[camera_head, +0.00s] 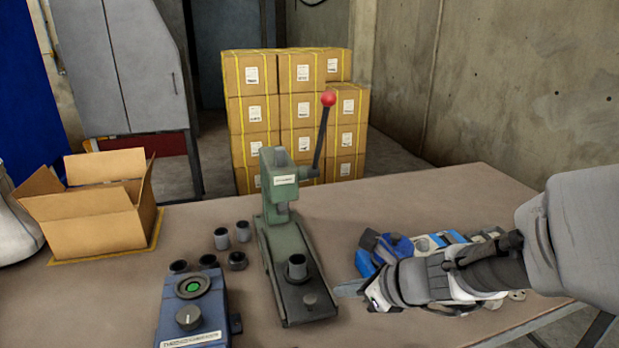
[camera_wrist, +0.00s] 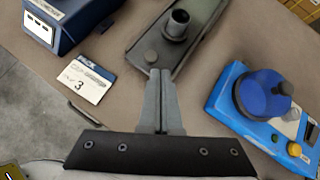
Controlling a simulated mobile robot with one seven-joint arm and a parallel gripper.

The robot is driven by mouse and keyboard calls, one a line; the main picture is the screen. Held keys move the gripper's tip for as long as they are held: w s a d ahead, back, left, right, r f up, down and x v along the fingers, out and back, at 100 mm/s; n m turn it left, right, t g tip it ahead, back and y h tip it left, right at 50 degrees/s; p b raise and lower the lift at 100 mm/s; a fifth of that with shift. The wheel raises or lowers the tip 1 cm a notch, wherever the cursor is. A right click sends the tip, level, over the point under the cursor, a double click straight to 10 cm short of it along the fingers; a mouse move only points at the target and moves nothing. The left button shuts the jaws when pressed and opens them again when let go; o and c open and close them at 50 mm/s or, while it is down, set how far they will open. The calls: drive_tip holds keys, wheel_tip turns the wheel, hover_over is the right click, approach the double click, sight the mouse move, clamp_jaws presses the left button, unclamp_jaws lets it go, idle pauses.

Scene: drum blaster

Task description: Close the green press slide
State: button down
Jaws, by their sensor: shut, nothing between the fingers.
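The green press (camera_head: 279,200) stands mid-table, with a lever that ends in a red ball. Its dark slide (camera_head: 290,312) sticks out toward the front, carrying a dark hollow cup (camera_head: 297,268) and a small knob (camera_head: 310,298). In the wrist view the slide (camera_wrist: 195,48), cup (camera_wrist: 178,24) and knob (camera_wrist: 150,57) show at the top. My gripper (camera_head: 340,289) is shut and empty, just right of the slide's front end. In the wrist view its fingertips (camera_wrist: 161,72) lie close to the knob and the slide's front edge; whether they touch cannot be told.
A blue device (camera_head: 192,310) with a green button stands left of the slide. Several small dark cups (camera_head: 221,238) sit behind it. An open cardboard box (camera_head: 95,210) is at the far left. A blue and white device (camera_wrist: 262,110) lies right of my gripper. A card (camera_wrist: 87,80) lies left.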

sight(323, 303)
drive_tip(key=w+a+f+b, duration=0.1)
drive_tip(key=w+f+b, duration=0.1)
drive_tip(key=f, duration=0.1)
drive_tip(key=w+a+f+m+b, duration=0.1)
drive_tip(key=w+f+b, duration=0.1)
drive_tip(key=f, duration=0.1)
drive_tip(key=w+a+f+m+b, duration=0.1)
drive_tip(key=w+f+b, duration=0.1)
drive_tip(key=f, duration=0.1)
drive_tip(key=shift+w+a+f, duration=0.15)
drive_tip(key=shift+w+a, duration=0.2)
drive_tip(key=shift+a, duration=0.05)
drive_tip(key=shift+w+a+r, duration=0.2)
drive_tip(key=shift+w+a, duration=0.2)
drive_tip(key=shift+w, duration=0.1)
drive_tip(key=shift+w+a+r, duration=0.15)
drive_tip(key=shift+w+a, duration=0.2)
drive_tip(key=shift+w, duration=0.1)
drive_tip(key=shift+w+a, duration=0.4)
drive_tip(key=shift+w, duration=0.15)
